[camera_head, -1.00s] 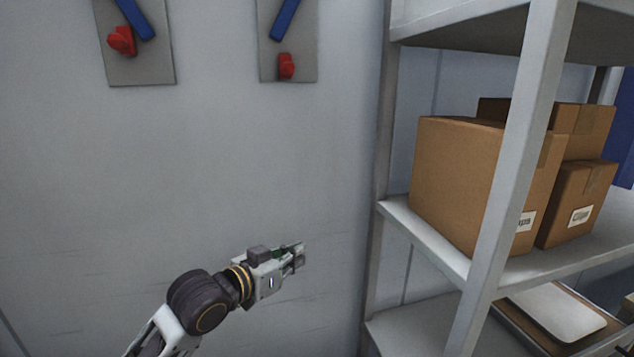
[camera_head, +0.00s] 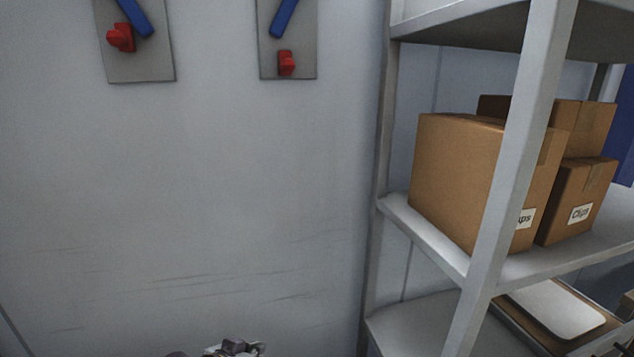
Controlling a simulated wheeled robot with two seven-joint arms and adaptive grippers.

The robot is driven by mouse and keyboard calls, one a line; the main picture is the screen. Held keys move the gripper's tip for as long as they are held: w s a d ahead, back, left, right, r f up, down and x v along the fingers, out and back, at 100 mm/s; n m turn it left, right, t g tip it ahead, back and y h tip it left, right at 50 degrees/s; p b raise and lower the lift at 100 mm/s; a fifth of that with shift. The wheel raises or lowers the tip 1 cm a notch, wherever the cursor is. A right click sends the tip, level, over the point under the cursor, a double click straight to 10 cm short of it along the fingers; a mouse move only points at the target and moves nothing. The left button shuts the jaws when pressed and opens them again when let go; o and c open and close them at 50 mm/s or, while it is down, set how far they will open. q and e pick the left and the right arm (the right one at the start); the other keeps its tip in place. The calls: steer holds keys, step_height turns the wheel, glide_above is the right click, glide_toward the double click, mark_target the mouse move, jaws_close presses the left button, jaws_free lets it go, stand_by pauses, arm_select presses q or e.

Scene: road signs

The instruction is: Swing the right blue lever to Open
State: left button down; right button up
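The right blue lever (camera_head: 284,16) slants on a grey wall plate (camera_head: 300,45), its upper end cut off by the top of the view. A red knob (camera_head: 286,63) sits below it on the same plate. The left blue lever (camera_head: 135,17) slants the other way on its own plate (camera_head: 140,68), with a red knob (camera_head: 121,38) beside its lower part. One gripper (camera_head: 250,348) just shows at the bottom edge, far below the plates and touching neither lever. Its fingers are too cut off to read, and I take it for my left one. My other gripper is out of view.
A metal shelf rack (camera_head: 520,150) stands at the right with cardboard boxes (camera_head: 455,175) on its middle shelf. A pale flat item (camera_head: 556,309) lies on the lower shelf. The wall (camera_head: 220,180) below the plates is bare.

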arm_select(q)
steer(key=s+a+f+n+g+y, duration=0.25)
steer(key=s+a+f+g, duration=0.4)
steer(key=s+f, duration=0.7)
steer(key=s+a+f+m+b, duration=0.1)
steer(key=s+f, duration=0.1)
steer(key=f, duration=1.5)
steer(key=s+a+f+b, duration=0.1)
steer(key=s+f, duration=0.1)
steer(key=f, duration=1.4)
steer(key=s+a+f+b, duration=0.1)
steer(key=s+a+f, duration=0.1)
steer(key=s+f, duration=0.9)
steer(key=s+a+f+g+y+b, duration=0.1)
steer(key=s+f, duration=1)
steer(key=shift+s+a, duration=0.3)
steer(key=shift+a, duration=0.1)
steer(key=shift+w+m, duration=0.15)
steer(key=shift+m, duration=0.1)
